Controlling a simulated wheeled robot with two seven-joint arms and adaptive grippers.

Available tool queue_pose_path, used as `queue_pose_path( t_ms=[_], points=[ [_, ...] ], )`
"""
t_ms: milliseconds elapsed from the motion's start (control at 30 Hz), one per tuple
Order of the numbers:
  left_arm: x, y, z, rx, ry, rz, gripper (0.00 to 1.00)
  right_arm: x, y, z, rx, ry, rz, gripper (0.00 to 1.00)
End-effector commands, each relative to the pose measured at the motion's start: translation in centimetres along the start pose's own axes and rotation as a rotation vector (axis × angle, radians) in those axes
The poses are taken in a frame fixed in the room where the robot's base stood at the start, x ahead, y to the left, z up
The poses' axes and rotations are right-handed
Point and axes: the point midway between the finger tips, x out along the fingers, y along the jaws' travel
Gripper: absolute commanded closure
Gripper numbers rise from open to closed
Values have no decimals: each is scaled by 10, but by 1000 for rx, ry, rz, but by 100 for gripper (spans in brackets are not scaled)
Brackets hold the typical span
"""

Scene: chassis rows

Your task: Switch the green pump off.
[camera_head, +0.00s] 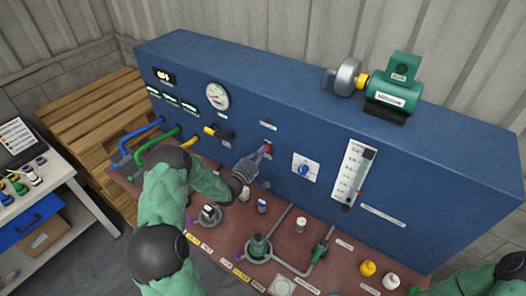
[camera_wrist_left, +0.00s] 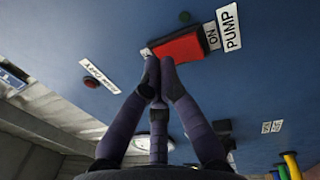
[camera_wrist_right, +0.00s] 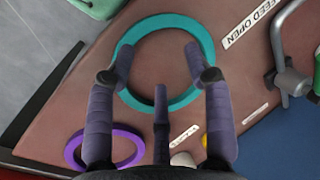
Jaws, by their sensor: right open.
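A red rocker switch (camera_wrist_left: 180,47) sits on the blue panel beside labels reading ON and PUMP. It also shows in the head view (camera_head: 267,147). My left gripper (camera_wrist_left: 160,65) has its fingertips together right at the switch's edge; I cannot tell whether they touch it. It also shows in the head view (camera_head: 262,152), reaching to the panel. A green motor-like unit (camera_head: 392,91), with a grey round housing, stands on top of the panel. My right gripper (camera_wrist_right: 160,65) is open and empty above a teal ring (camera_wrist_right: 125,75) on the brown bench.
Hoses, a gauge (camera_head: 217,96), a blue knob (camera_head: 304,170) and a flow meter (camera_head: 353,175) are on the panel. Green valves, pipes and small bottles stand on the bench (camera_head: 222,236). A purple ring (camera_wrist_right: 72,150) lies near the teal one.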

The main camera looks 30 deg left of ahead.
Motion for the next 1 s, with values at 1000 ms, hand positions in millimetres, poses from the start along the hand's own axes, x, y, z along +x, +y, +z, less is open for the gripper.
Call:
queue_pose_path(
  t_ms=[1000],
  points=[
    [-111, 0, 0, -1, 0, 1, 100, 0, 0, 0, 0, 0, 0, 48]
  ],
)
